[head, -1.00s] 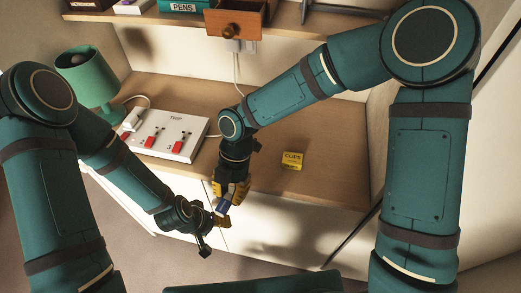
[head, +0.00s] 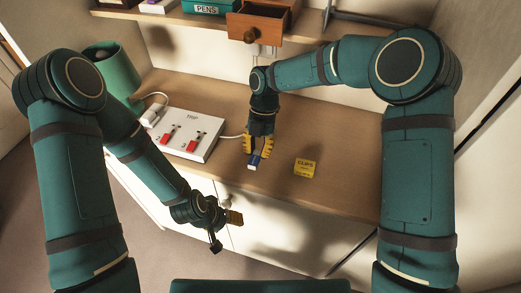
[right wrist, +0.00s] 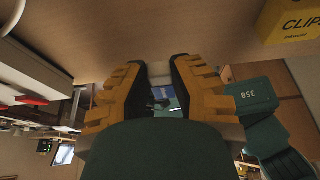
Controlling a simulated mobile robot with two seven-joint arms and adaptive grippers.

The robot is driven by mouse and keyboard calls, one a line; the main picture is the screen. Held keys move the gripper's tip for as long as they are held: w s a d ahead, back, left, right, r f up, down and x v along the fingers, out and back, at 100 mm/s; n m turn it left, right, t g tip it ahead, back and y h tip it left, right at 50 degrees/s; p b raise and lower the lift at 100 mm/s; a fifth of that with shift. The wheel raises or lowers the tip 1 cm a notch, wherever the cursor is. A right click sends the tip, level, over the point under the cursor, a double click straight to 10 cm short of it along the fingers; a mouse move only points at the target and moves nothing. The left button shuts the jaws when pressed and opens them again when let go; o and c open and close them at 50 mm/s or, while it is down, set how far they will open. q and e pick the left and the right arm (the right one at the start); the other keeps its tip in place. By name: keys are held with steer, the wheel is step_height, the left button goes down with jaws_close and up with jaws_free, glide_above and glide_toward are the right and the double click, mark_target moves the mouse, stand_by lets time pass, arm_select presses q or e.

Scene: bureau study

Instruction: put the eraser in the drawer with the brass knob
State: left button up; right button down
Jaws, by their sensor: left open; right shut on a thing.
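The eraser (head: 255,161) is a small block with a blue sleeve and a pale end. My right gripper (head: 257,155) is shut on it and holds it over the desk near the front edge. In the right wrist view, part of the eraser (right wrist: 163,92) shows dark and bluish between the fingers. My left gripper (head: 236,217) is open and empty, below and apart from the eraser, in front of the desk. The wooden drawer (head: 279,27) on the shelf is pulled out. Its round brass-brown knob (head: 250,36) faces forward.
A white switch box (head: 184,134) with red switches sits on the desk, left of my right gripper. A yellow CLIPS box (head: 305,168) stands to the right. A green lamp (head: 116,75) is at the left. A green PENS box (head: 208,7) is beside the drawer.

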mark_target(260, 152)
steer(key=shift+w+d, duration=0.3)
steer(key=shift+w, duration=0.65)
steer(key=shift+w+f, duration=0.15)
steer(key=shift+f, duration=1.6)
steer(key=shift+f+b, duration=0.15)
steer(key=shift+b, duration=0.15)
steer(key=c, duration=0.9)
jaws_free()
